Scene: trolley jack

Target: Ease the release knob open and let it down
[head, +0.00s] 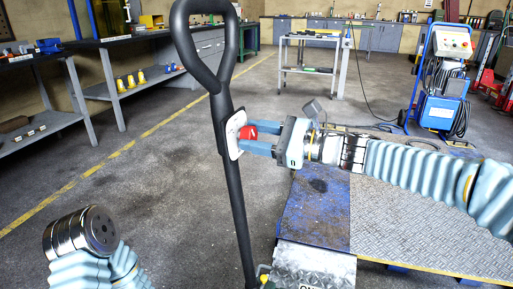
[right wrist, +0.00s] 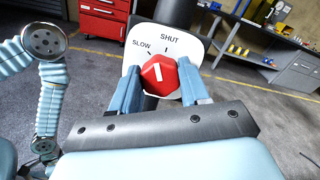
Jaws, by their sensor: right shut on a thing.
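The red release knob (head: 248,132) sits on a white plate (head: 232,134) fixed to the jack's black handle (head: 238,200). My right gripper (head: 262,138) comes from the right and is shut on the knob. In the right wrist view the fingers of my right gripper (right wrist: 160,90) stand on both sides of the red knob (right wrist: 166,75). The plate (right wrist: 188,48) reads SLOW at upper left and SHUT at the top. The knob's white mark leans slightly left of upright. My left arm shows at lower left in the head view, but its gripper is out of view.
A blue ramp platform (head: 312,215) with a metal tread plate (head: 410,220) lies to the right. A workbench (head: 60,55) stands at left, a trolley (head: 308,68) behind, and a blue machine (head: 440,85) at back right. The floor left of the handle is clear.

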